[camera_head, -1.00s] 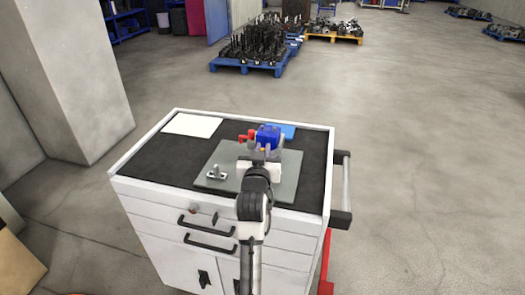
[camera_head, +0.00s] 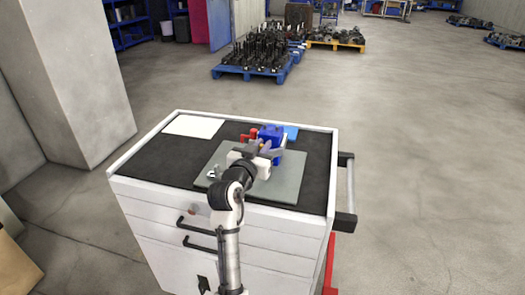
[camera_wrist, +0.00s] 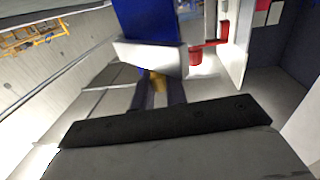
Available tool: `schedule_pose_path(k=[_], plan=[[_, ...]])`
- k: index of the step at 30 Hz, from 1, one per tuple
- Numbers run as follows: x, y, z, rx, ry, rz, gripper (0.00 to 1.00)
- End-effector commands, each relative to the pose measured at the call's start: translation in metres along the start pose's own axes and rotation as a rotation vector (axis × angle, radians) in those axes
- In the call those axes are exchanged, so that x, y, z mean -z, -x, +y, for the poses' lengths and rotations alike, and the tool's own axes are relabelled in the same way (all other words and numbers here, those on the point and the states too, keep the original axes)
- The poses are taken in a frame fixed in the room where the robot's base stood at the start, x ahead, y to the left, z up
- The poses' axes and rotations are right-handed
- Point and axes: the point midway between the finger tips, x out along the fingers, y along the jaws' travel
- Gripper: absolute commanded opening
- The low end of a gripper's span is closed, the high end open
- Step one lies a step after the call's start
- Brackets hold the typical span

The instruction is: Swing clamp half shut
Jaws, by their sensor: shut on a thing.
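The swing clamp is partly hidden behind my arm, over a grey plate (camera_head: 285,183) on the cabinet top. Its blue body (camera_head: 272,133) and red part (camera_head: 250,135) show beyond my gripper (camera_head: 262,150). In the wrist view the blue body (camera_wrist: 145,22) has a pale grey block under it, and a red knob (camera_wrist: 204,52) stands to its right. My gripper (camera_wrist: 157,86) is shut on a small brass-coloured piece (camera_wrist: 157,82) below the blue body. Whether this piece belongs to the clamp's arm is hard to tell.
A small metal fitting (camera_head: 213,173) stands on the plate's left side, close to my arm. A white sheet (camera_head: 195,126) and a blue flat item (camera_head: 290,131) lie on the black cabinet top (camera_head: 160,160). The cabinet has a side handle (camera_head: 348,190).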

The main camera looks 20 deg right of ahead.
Motion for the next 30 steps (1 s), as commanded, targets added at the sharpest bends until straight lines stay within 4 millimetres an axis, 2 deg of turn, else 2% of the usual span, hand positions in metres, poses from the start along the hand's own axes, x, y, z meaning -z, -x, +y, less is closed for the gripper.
schedule_pose_path(k=[5,6,10,18,22,26,30], plan=[[0.000,0.000,0.000,0.000,0.001,-0.002,0.00],[0.000,0.000,0.000,0.000,0.001,-0.002,0.15],[0.000,0.000,0.000,0.000,0.001,-0.002,0.32],[0.000,0.001,0.000,0.001,0.000,-0.001,0.33],[-0.002,0.009,0.000,0.002,0.001,-0.002,0.33],[-0.003,0.031,0.000,0.004,-0.001,-0.001,0.33],[-0.004,0.064,-0.001,0.005,0.000,-0.001,0.33]])
